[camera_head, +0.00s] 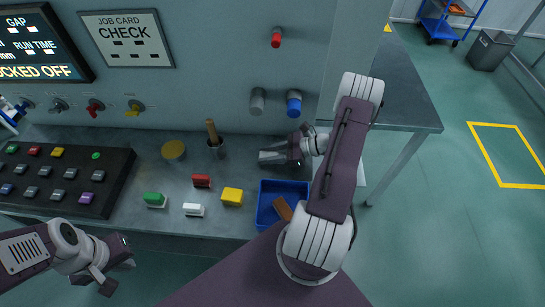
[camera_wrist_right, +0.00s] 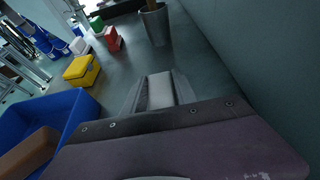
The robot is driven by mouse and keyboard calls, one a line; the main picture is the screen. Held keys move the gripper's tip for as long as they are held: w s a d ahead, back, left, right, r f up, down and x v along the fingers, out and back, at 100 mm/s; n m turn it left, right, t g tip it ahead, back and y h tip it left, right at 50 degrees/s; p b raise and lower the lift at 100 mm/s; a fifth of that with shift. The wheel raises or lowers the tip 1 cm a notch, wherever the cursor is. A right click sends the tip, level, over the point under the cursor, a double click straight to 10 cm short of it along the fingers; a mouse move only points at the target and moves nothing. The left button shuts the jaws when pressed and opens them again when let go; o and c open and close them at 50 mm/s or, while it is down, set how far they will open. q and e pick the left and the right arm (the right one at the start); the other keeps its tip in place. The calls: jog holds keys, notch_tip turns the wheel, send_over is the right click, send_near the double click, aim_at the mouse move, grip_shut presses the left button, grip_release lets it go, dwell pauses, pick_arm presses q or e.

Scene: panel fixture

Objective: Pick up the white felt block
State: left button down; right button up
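The white felt block (camera_head: 193,210) lies on the grey bench near its front edge, left of the yellow block (camera_head: 232,197) and in front of the red block (camera_head: 201,181). In the right wrist view the white felt block (camera_wrist_right: 79,46) is small, beyond the yellow block. My right gripper (camera_head: 268,156) is low over the bench, behind and to the right of the white block and apart from it. My left gripper (camera_head: 118,269) is open and empty in front of the bench edge.
A blue bin (camera_head: 265,217) holding a brown block (camera_head: 283,208) stands to the right. A green-topped block (camera_head: 154,199) is to the left. A cup with a handle in it (camera_head: 215,146) and a yellow disc (camera_head: 173,150) stand behind. A button panel (camera_head: 60,180) fills the left.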

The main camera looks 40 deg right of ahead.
aim_at(268, 154)
grip_shut()
jog(key=shift+r, duration=0.15)
notch_tip(268, 154, up, 4)
jog(key=shift+r, duration=0.1)
jog(key=s+r+p, duration=0.1)
jog(key=s+r, duration=0.5)
jog(key=s, duration=0.5)
jog(key=shift+s+a+r, duration=0.3)
jog(key=shift+s+a, duration=0.05)
jog(key=shift+a, duration=0.1)
